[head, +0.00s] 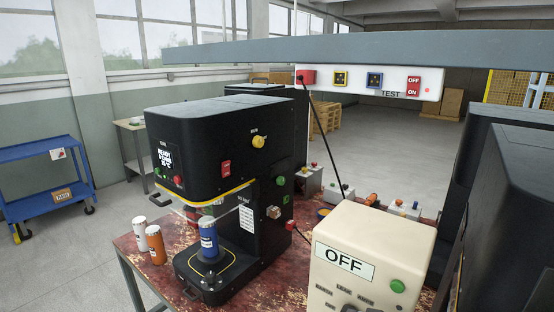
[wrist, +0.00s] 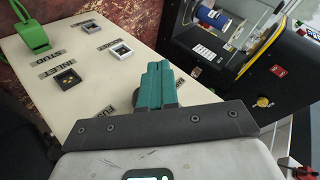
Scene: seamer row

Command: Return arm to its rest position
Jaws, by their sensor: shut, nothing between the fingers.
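My gripper (wrist: 158,68) shows in the wrist view, its teal fingers together with nothing between them. I cannot tell whether the fingers touch the panel. My arm and gripper do not show in the head view.
The black seamer (head: 215,135) stands on the worn red table (head: 150,245), with a blue can (head: 208,237) on its plate. White and orange cans (head: 156,245) stand beside it. A cream OFF box (head: 345,285) is at the front right. An overhead beam (head: 300,50) crosses above.

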